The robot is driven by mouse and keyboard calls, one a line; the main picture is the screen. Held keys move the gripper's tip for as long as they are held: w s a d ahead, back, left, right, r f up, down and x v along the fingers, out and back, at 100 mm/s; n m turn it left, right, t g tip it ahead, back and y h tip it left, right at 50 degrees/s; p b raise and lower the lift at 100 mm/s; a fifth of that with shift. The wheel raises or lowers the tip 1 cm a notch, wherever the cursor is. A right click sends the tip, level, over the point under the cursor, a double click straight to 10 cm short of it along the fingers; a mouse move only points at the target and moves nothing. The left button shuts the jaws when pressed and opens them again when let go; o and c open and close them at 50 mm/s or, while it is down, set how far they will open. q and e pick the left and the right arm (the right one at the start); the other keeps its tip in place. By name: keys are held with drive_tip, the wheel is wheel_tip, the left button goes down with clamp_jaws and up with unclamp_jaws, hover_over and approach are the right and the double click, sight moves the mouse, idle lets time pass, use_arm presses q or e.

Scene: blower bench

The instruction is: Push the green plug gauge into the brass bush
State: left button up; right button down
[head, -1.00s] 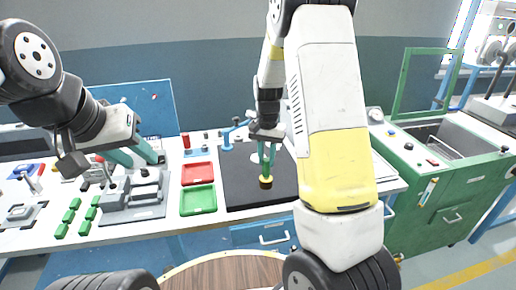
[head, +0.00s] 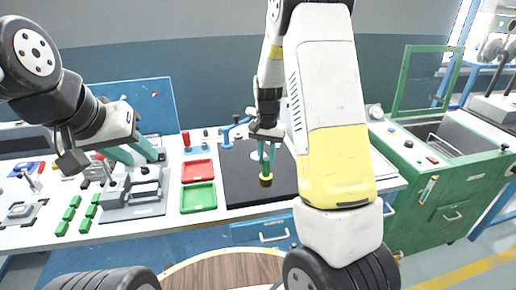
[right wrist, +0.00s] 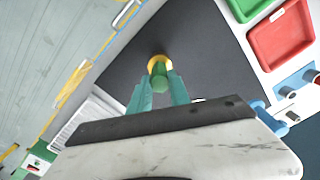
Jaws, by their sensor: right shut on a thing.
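My right gripper (head: 266,157) hangs over the dark mat, and its teal fingers also show in the right wrist view (right wrist: 159,80). It is shut on the green plug gauge (right wrist: 160,83), which lies between the fingertips. The brass bush (head: 266,181) is at the gauge's lower end; in the right wrist view its yellow rim (right wrist: 157,61) shows around the gauge's far end. I cannot tell how deep the gauge sits or whether the bush touches the mat. My left gripper (head: 134,154) is open, its teal fingers apart above the grey fixture.
The dark mat (head: 235,190) is mostly bare. A red tray (head: 197,171) and a green tray (head: 198,197) stand left of it. A grey fixture (head: 140,212) and several green blocks (head: 69,214) are further left. A green machine (head: 440,190) stands at the right.

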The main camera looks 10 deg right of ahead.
drive_tip(key=shift+f, duration=0.2)
drive_tip(key=c, duration=1.1)
unclamp_jaws()
drive_tip(key=shift+c, duration=0.2)
